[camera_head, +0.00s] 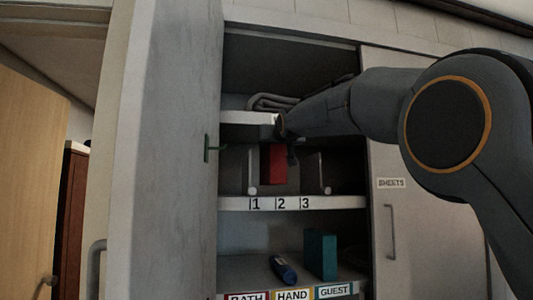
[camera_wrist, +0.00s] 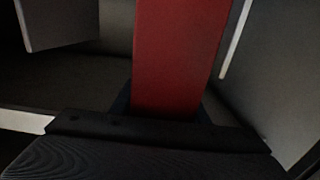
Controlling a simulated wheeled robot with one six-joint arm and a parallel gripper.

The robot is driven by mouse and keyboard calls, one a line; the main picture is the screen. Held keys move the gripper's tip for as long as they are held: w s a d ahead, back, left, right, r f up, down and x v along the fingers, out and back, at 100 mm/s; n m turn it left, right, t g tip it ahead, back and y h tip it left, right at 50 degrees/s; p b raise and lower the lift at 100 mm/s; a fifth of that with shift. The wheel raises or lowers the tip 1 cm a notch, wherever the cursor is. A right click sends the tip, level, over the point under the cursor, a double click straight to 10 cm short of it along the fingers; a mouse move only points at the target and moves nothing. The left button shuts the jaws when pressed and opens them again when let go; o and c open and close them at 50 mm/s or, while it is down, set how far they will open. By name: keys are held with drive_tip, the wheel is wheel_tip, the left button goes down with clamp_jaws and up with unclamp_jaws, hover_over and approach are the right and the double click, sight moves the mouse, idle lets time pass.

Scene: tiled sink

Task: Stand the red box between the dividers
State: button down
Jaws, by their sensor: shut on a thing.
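The red box (camera_head: 273,163) is upright in my gripper (camera_head: 290,150), inside the cupboard at the numbered middle shelf (camera_head: 340,202). In the wrist view the red box (camera_wrist: 180,55) rises from between my dark fingers, which are shut on it. A left divider (camera_head: 252,172) and a right divider (camera_head: 322,174) stand on that shelf, with the box between them, nearer the left one. In the wrist view a grey panel (camera_wrist: 60,22) is at upper left and a pale edge (camera_wrist: 237,40) at right. I cannot tell whether the box's bottom touches the shelf.
Folded cloth (camera_head: 270,102) lies on the shelf above, close to my arm. A teal box (camera_head: 320,254) and a dark blue item (camera_head: 283,269) are on the lower shelf. The open door (camera_head: 170,150) bounds the left; a shut door (camera_head: 405,230) is at right.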

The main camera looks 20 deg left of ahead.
sight(273, 160)
drive_tip(key=p+x, duration=0.2)
drive_tip(key=x, duration=0.1)
drive_tip(key=p+x, duration=0.3)
drive_tip(key=x, duration=0.1)
drive_tip(key=shift+w+r, duration=0.1)
drive_tip(key=shift+r, duration=0.1)
drive_tip(key=shift+w+a+f+p, duration=0.15)
drive_tip(key=shift+w+f+p, duration=0.15)
drive_tip(key=shift+f+p, duration=0.3)
drive_tip(key=shift+w+a+f+p, duration=0.15)
drive_tip(key=shift+w+f+p, duration=0.2)
drive_tip(key=shift+f, duration=0.3)
drive_tip(key=shift+w+a+f+p, duration=0.2)
drive_tip(key=shift+f+p, duration=0.35)
drive_tip(key=shift+f, duration=0.25)
drive_tip(key=c, duration=1)
unclamp_jaws()
drive_tip(key=shift+c, duration=0.2)
drive_tip(key=b+v, duration=1)
drive_tip(key=v, duration=0.2)
drive_tip(key=shift+s, duration=0.1)
